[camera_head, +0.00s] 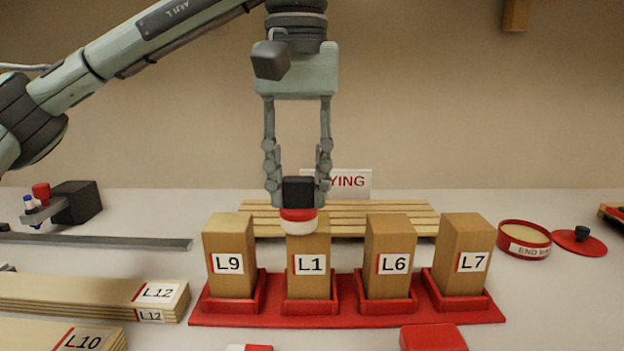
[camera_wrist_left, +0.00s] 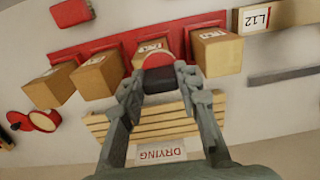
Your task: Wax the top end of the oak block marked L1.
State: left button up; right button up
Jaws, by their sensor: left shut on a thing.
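The oak block L1 (camera_head: 309,262) stands upright in a red socket, second from the left in a row of labelled blocks. My left gripper (camera_head: 299,190) points down above it, shut on the black handle of a wax applicator (camera_head: 298,215) with a red band and a white pad. The pad is at the top of L1 and hides most of its top end. I cannot tell whether pad and wood touch. In the left wrist view the applicator (camera_wrist_left: 158,75) is between the fingers, with L1 (camera_wrist_left: 150,44) partly hidden behind it. My right gripper is not in view.
Blocks L9 (camera_head: 230,255), L6 (camera_head: 388,255) and L7 (camera_head: 462,255) stand beside L1 on the red rack (camera_head: 345,320). A slatted drying rack (camera_head: 400,207) lies behind. An open wax tin (camera_head: 525,246) and its lid (camera_head: 580,243) are at right, L12 boards (camera_head: 90,292) at left.

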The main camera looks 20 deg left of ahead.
pick_arm(q)
jog(key=shift+w+d, duration=0.45)
jog(key=shift+w, duration=0.35)
jog(key=shift+w+d, duration=0.4)
jog(key=shift+w, duration=0.4)
jog(key=shift+s+a+f, duration=0.1)
jog(key=shift+s+a, duration=0.35)
jog(key=shift+s, duration=0.4)
jog(key=shift+r, duration=3.05)
notch_tip(320, 180, up, 3)
